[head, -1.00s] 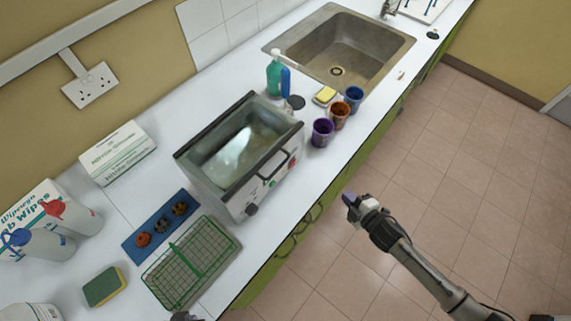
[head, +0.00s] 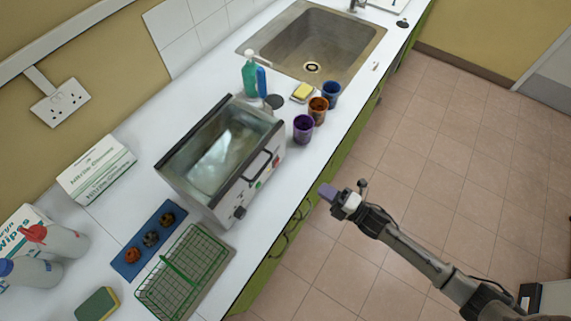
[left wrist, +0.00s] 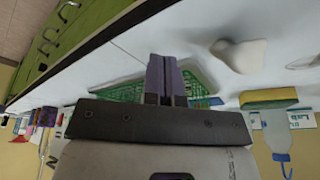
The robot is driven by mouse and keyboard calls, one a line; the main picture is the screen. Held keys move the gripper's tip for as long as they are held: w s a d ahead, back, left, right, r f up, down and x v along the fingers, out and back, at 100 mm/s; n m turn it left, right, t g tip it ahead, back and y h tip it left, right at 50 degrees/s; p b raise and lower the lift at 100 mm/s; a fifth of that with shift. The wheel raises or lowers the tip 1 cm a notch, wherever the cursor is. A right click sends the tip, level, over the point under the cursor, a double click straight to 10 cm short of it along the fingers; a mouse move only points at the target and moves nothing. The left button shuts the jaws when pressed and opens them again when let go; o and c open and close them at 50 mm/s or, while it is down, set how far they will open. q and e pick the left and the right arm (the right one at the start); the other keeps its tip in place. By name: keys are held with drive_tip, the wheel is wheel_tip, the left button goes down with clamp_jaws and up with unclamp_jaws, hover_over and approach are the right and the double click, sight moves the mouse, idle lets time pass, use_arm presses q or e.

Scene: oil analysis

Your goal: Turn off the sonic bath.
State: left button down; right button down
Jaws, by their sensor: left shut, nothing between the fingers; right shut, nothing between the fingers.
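The sonic bath (head: 192,188) is a grey-white box with an open, liquid-filled tank, standing on the counter in the head view. Its front panel faces the aisle and has a dark knob (head: 240,212), small red and green controls (head: 259,184) and a black handle. My right gripper (head: 327,192) is shut and empty, out over the floor to the right of the bath, apart from it. My left gripper (left wrist: 166,78) is shut and empty in the left wrist view, with the green wire basket behind its fingers. It is outside the head view.
The green basket (head: 182,268) and a blue tray (head: 130,262) with several small parts stand left of the bath. Purple (head: 303,129), brown and blue cups stand to its right, near the sink (head: 345,45). The floor beside the counter is clear.

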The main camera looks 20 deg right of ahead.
sight(277, 163)
use_arm(q)
drive_tip(key=shift+a+r, duration=0.15)
drive_tip(key=shift+a, duration=0.05)
use_arm(e)
drive_tip(key=x, duration=1.2)
drive_tip(key=shift+w+a, duration=0.15)
drive_tip(key=shift+w, duration=0.2)
use_arm(q)
drive_tip(key=shift+d, duration=0.2)
use_arm(e)
drive_tip(key=shift+w+a+r, duration=0.1)
drive_tip(key=shift+w+a, duration=0.25)
drive_tip(key=shift+w, duration=0.15)
use_arm(q)
drive_tip(key=shift+r+p, duration=0.15)
drive_tip(key=shift+p, duration=0.15)
use_arm(e)
drive_tip(key=shift+r, duration=0.1)
